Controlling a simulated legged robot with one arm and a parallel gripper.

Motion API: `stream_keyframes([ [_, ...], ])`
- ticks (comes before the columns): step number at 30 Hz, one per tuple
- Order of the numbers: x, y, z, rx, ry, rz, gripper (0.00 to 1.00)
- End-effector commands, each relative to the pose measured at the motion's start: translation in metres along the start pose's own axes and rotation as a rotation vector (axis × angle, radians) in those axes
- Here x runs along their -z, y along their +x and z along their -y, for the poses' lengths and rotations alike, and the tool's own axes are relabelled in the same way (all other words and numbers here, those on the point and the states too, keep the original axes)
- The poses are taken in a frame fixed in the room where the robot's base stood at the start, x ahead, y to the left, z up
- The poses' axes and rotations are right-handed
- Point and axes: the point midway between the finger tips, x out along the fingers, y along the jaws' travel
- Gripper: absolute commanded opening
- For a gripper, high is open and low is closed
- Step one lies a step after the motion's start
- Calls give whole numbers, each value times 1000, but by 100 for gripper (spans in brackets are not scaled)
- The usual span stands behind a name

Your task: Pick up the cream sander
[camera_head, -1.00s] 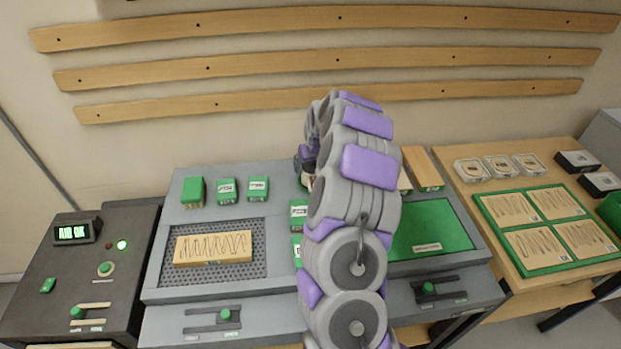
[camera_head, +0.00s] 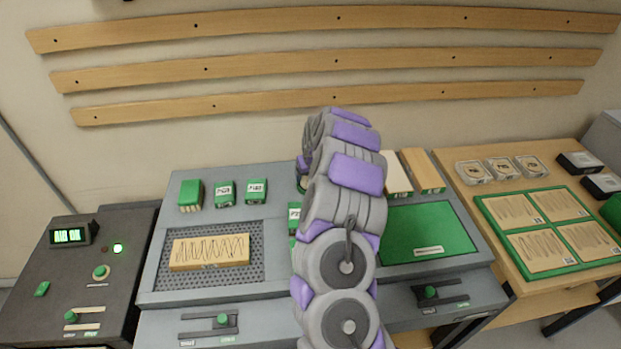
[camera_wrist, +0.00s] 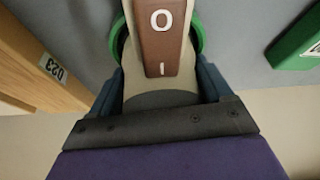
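The cream sander (camera_wrist: 134,75) is at the top centre of the wrist view. It has a brown top plate marked "O" and "I", and a green ring shows at its sides. My gripper (camera_wrist: 160,85) has one dark blue finger on each side of its cream body. Both fingers lie very close along it, and I cannot tell whether they press on it. In the head view my arm hides the gripper and nearly all of the sander.
A wooden block labelled 023 (camera_wrist: 40,65) stands left of the sander in the wrist view, and a green box (camera_wrist: 295,45) is at right. In the head view, green boxes (camera_head: 224,193) and a wooden board (camera_head: 210,252) are on the bench left of my arm.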

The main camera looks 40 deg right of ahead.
Motion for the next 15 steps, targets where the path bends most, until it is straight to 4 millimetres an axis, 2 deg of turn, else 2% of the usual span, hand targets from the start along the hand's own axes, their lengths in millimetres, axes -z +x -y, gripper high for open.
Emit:
stream_keyframes([
  [2, 0, 0, 1, 0, 0, 0, 69],
  [15, 0, 0, 1, -1, -1, 0, 27],
])
